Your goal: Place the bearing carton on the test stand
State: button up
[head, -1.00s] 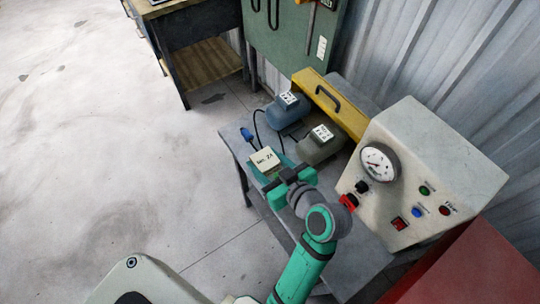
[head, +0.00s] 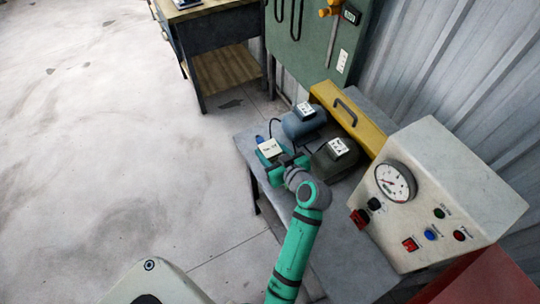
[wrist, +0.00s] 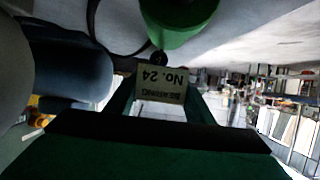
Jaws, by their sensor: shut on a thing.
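The bearing carton (head: 270,148) is a small pale box with a printed label. My gripper (head: 274,158) is shut on it. They are over the far-left end of the grey test stand (head: 342,250), left of the motors. I cannot tell whether the carton touches the stand top. In the wrist view the carton (wrist: 164,88) shows between the fingers, its "BEARING No. 24" label upside down. My gripper hides part of the carton and the stand around it.
A blue motor (head: 303,122) and a dark grey motor (head: 335,158) stand close right of the carton. A yellow guard (head: 349,120) runs behind them. A console (head: 440,180) with gauge and buttons stands at right. Open floor lies left.

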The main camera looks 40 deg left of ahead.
aim_at(270, 156)
jog(key=shift+w+a+f, duration=0.1)
jog(key=shift+f, duration=1.55)
jog(key=shift+f, duration=0.1)
jog(key=o, duration=1.2)
jog(key=shift+w, duration=0.15)
jog(key=shift+s, duration=0.25)
jog(key=v, duration=1.2)
jog(key=shift+w, duration=0.1)
